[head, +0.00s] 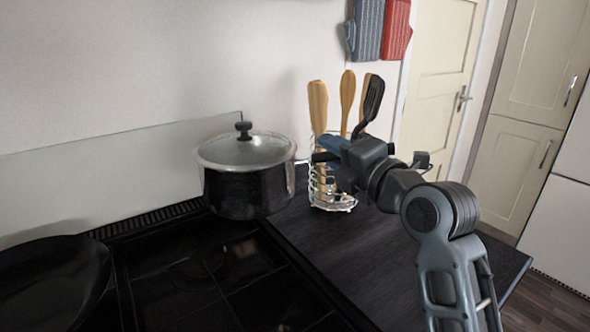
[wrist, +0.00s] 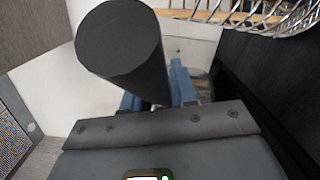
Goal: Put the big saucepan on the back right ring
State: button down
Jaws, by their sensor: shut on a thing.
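The big saucepan (head: 246,190) is black with a glass lid and a dark knob, and looks upright. It is over the back right corner of the black hob (head: 185,275); whether its base touches the hob is unclear. My gripper (head: 318,157) is to its right, shut on the saucepan's handle. In the wrist view the dark handle (wrist: 120,45) runs down between my blue fingers (wrist: 157,95). The back right ring is not visible, being under or near the saucepan.
A wire utensil holder (head: 333,202) with wooden spoons and a black turner stands close behind my gripper. A black frying pan (head: 48,275) is at the hob's left. Dark worktop (head: 345,255) lies right of the hob. A low glass panel (head: 120,165) runs behind it.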

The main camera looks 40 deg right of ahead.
jog(key=w+a+f, duration=0.1)
jog(key=a+f, duration=0.1)
jog(key=a, duration=0.1)
jog(key=a+f, duration=0.2)
jog(key=a, duration=0.2)
jog(key=w+a+f, duration=0.1)
jog(key=a+f, duration=0.1)
jog(key=a, duration=0.2)
jog(key=shift+w+f+p, duration=0.2)
jog(key=shift+w+p, duration=0.1)
jog(key=shift+p, duration=0.1)
jog(key=shift+f, duration=2.15)
jog(key=c, duration=0.9)
grip_release()
jog(key=shift+f, duration=0.15)
jog(key=b, duration=0.1)
send_near(275, 199)
jog(key=f, duration=0.4)
jog(key=shift+s+f, duration=0.15)
jog(key=shift+s, duration=0.25)
